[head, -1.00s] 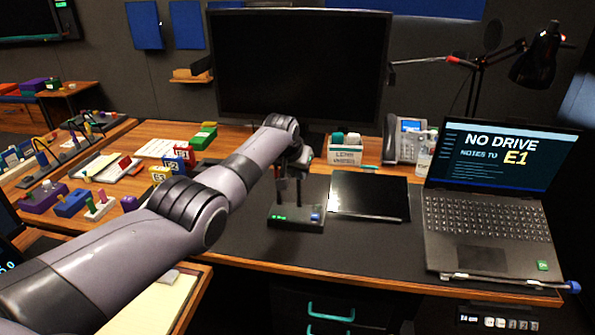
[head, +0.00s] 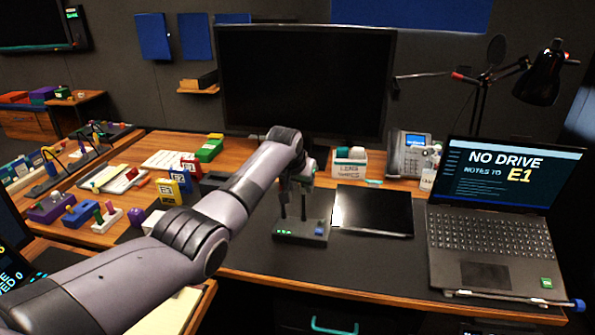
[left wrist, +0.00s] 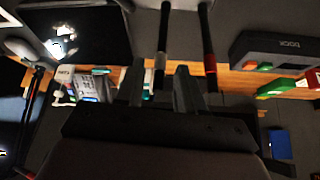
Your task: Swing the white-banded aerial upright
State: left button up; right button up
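A dark box (head: 290,236) with green lights and a blue knob stands on the desk mat, with two thin dark aerials rising from it. In the left wrist view, the white-banded aerial (left wrist: 161,60) shows a pale band, and the red-banded aerial (left wrist: 208,62) stands beside it. My left gripper (head: 298,184) is over the box from above. In the left wrist view my left gripper's fingers (left wrist: 158,88) are apart, with the white-banded aerial seen between them; I cannot tell whether they touch it. The aerials' tops are partly hidden in the head view. My right gripper is out of view.
A black tablet-like panel (head: 372,211) lies right of the box, and an open laptop (head: 485,245) stands farther right. A monitor (head: 305,80), a white bin (head: 349,162) and a phone (head: 407,155) are behind. Coloured blocks crowd the left side.

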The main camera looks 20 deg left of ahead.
pick_arm(q)
jog(key=shift+v, duration=2.55)
jog(key=shift+a, duration=0.1)
